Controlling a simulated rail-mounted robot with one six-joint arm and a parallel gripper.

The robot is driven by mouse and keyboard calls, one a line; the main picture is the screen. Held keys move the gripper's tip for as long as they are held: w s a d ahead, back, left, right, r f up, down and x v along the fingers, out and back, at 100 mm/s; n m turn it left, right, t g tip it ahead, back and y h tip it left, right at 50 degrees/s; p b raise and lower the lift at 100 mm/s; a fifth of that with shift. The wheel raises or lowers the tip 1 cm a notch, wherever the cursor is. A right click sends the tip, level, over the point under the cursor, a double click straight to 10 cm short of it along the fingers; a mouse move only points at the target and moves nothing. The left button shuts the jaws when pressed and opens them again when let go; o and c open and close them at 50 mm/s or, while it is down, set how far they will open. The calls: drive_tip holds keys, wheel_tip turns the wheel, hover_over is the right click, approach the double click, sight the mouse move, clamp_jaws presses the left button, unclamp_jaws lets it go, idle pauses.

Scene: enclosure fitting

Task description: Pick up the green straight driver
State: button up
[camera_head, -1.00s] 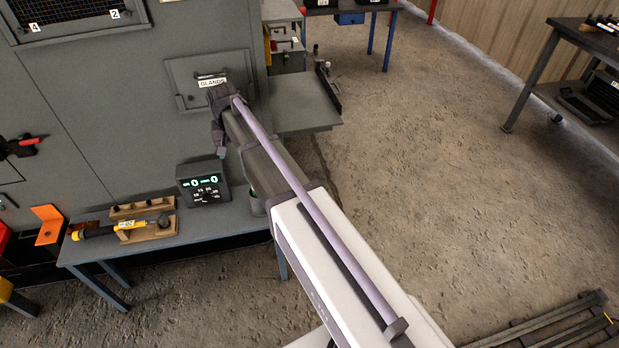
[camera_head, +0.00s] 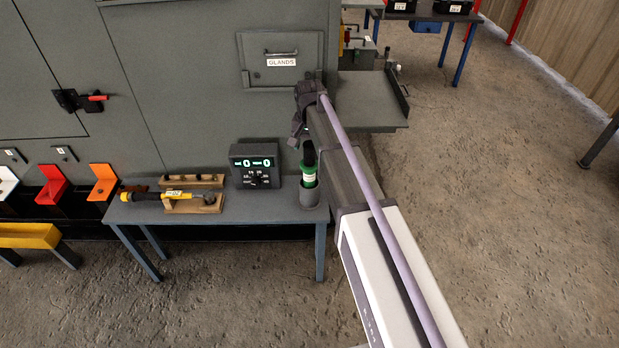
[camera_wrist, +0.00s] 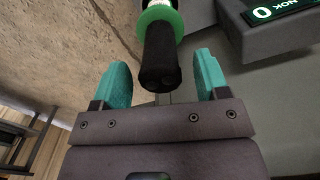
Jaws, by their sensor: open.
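The green straight driver (camera_head: 309,172) stands upright in a grey cup-like holder (camera_head: 310,196) at the right end of the blue-grey bench. It has a black top and a green band with a pale section. In the wrist view the driver (camera_wrist: 160,50) shows its black end towards the space between my fingers, with the green ring beyond. My gripper (camera_wrist: 160,85) is open, with one teal finger on each side of the black end and nothing held. In the head view my wrist is above the driver, and the fingers are hard to make out.
A control box (camera_head: 255,166) with green digits stands just left of the driver. A yellow-and-black tool (camera_head: 160,196) lies on a wooden stand (camera_head: 207,203) further left. The grey cabinet wall with the GLANDS drawer (camera_head: 281,62) is behind, and a grey shelf (camera_head: 368,108) juts out at right.

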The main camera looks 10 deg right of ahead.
sight(309, 153)
wheel_tip(309, 153, down, 4)
drive_tip(key=shift+r+b, duration=0.15)
drive_tip(key=shift+b, duration=0.9)
drive_tip(key=shift+r, duration=0.25)
clamp_jaws()
